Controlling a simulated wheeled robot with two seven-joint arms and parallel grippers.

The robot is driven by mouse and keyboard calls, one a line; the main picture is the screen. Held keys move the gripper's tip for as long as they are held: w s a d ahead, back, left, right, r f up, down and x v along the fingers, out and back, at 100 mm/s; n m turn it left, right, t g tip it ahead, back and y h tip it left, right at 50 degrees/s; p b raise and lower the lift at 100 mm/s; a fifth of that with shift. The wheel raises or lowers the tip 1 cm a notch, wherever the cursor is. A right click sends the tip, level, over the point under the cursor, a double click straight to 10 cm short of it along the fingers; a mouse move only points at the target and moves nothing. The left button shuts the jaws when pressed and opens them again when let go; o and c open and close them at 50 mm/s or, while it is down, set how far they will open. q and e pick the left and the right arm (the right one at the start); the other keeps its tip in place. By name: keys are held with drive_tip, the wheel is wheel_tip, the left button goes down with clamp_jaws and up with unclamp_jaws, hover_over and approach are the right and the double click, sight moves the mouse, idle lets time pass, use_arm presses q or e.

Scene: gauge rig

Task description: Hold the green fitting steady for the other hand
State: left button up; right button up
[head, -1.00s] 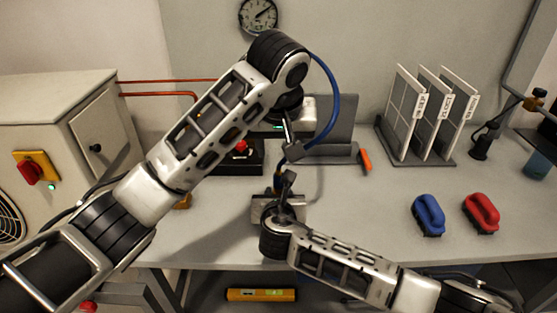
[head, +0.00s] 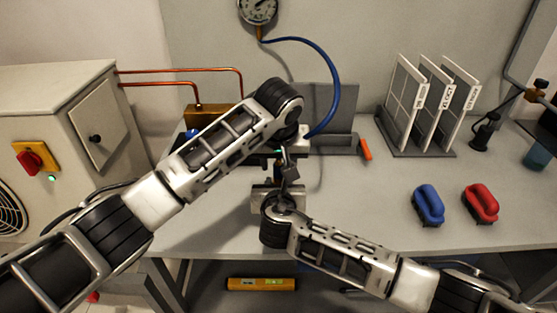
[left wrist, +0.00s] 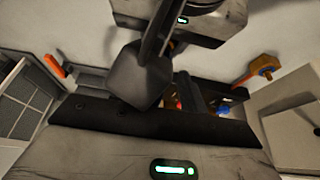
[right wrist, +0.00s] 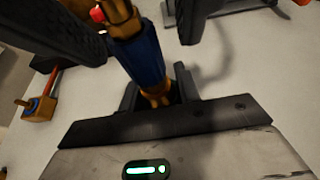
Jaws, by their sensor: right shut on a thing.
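I see no green fitting in any view. My right gripper (right wrist: 158,92) is shut on the brass-coloured lower end of a fitting with a blue body (right wrist: 140,55), which stands up from between the fingers in the right wrist view. My left gripper (head: 289,168) is just above the right gripper (head: 283,196) in the head view. A dark block fills the middle of the left wrist view, so I cannot tell whether the left fingers are open or hold anything. The grippers mostly hide the fitting in the head view.
A blue hose (head: 335,75) curves from the wall gauge (head: 258,8) down behind my left wrist. A grey cabinet (head: 45,110) stands left. The bench front right is clear.

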use_arm(q)
clamp_jaws()
drive_tip(key=c, duration=0.6)
unclamp_jaws()
drive_tip(key=shift+c, duration=0.2)
clamp_jaws()
drive_tip(key=shift+r, duration=0.35)
use_arm(e)
drive_tip(key=shift+f, duration=0.1)
use_arm(q)
drive_tip(key=shift+r, duration=2.35)
